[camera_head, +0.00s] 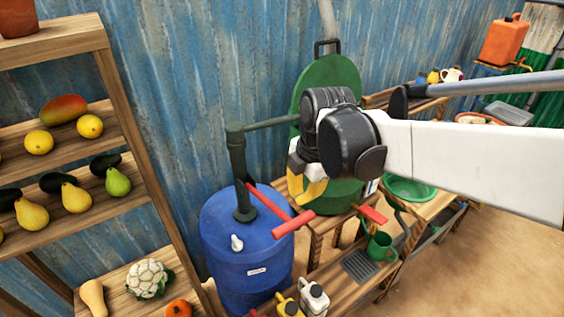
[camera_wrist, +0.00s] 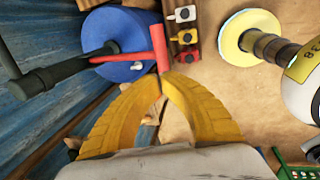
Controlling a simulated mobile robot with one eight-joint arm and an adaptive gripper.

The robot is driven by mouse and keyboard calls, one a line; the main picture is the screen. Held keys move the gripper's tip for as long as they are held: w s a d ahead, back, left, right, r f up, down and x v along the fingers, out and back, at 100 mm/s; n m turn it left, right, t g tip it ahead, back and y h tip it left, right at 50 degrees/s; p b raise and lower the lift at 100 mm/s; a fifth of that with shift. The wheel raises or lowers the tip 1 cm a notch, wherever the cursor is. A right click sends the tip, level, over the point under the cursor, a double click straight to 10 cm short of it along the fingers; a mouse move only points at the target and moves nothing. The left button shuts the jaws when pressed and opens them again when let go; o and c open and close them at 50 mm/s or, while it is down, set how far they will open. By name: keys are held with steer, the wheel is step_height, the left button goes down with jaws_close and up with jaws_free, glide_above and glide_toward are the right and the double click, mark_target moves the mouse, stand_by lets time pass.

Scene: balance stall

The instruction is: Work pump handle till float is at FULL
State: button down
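A dark green hand pump (camera_head: 238,165) stands on a blue barrel (camera_head: 245,265), its spout running right toward a green round tank (camera_head: 340,75). Its red handle (camera_head: 293,223) has a crossbar and slopes down to the right. In the wrist view the red handle (camera_wrist: 159,48) lies over the blue barrel (camera_wrist: 115,35), just beyond my fingertips. My gripper (camera_head: 308,197) is in front of the tank. Its yellow fingers (camera_wrist: 161,80) meet at the tips, with nothing visible between them. I cannot make out the float or a FULL mark; my wrist hides part of the tank.
A wooden shelf (camera_head: 85,143) with fruit and vegetables stands at the left. A wooden bench with a green watering can (camera_head: 380,246), a white jug (camera_head: 313,297) and a yellow jug (camera_head: 289,306) is below my gripper. A corrugated blue wall (camera_head: 200,60) is behind. Bare floor shows at right.

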mark_target(291, 221)
steer(key=shift+w+d+r, duration=0.1)
steer(key=shift+w+r, duration=0.15)
steer(key=shift+r, duration=0.7)
steer(key=shift+f, duration=0.1)
steer(key=b+x, duration=0.1)
steer(key=x, duration=1.3)
steer(key=shift+s+b, duration=0.2)
steer(key=shift+b, duration=0.1)
steer(key=shift+d, duration=0.1)
